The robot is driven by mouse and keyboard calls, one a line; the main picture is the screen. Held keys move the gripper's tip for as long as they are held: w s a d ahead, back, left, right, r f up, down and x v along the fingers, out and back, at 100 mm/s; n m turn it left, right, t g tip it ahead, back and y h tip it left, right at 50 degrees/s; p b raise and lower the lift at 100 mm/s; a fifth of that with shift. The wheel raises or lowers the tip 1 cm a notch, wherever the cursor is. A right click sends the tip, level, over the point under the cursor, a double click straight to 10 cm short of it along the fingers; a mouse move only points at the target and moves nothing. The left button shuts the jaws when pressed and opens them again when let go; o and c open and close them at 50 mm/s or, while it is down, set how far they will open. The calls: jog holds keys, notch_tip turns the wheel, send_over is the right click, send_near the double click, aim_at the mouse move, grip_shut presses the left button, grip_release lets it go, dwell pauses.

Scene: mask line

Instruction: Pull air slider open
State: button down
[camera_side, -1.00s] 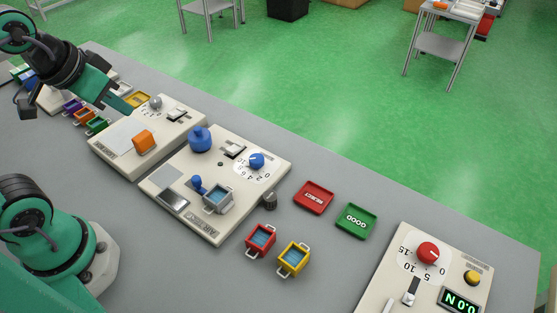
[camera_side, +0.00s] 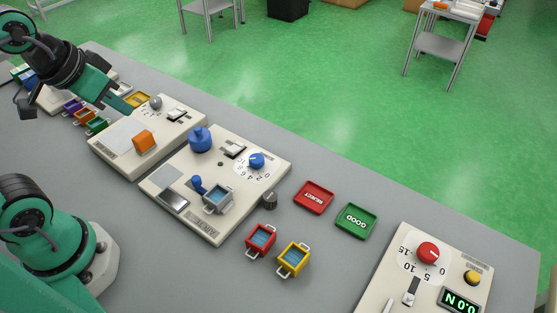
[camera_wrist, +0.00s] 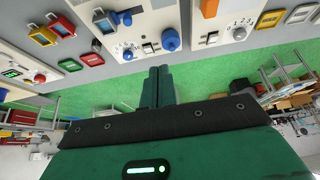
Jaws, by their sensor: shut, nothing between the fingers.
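My gripper (camera_side: 124,106) is at the upper left in the side view, above the panel with the orange block. In the wrist view its fingers (camera_wrist: 159,72) are together and empty, touching no control. That panel has a white slider-like control (camera_side: 177,115), which also shows in the wrist view (camera_wrist: 209,39). The middle panel has a similar white control (camera_side: 234,151), seen in the wrist view too (camera_wrist: 149,47). The right panel has a slider (camera_side: 410,297). No label I can read tells which is the air slider.
The orange block (camera_side: 144,141) and grey knob (camera_side: 155,102) are on the near panel. The middle panel carries a blue knob (camera_side: 200,139), a blue dial (camera_side: 257,160) and a grey bin (camera_side: 218,199). Red (camera_side: 314,197) and green (camera_side: 356,220) trays lie farther right.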

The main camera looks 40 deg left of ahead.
dwell(0.3)
jog(key=c, duration=1.3)
grip_release()
jog(key=shift+w, duration=0.1)
jog(key=shift+w+d+f+g, duration=0.2)
jog(key=shift+w+d+g, duration=0.05)
jog(key=shift+w+g, duration=0.2)
jog(key=shift+w+d+f+g, duration=0.25)
jog(key=shift+w+g, duration=0.1)
jog(key=shift+w, duration=0.1)
jog(key=m+g, duration=0.2)
jog(key=g, duration=0.6)
send_near(196, 178)
jog(key=shift+d+f+y, duration=0.45)
jog(key=shift+f+y, duration=0.05)
jog(key=shift+y, duration=0.1)
jog(key=shift+f, duration=0.15)
jog(key=shift+x, duration=3.8)
jog(key=shift+s, duration=0.15)
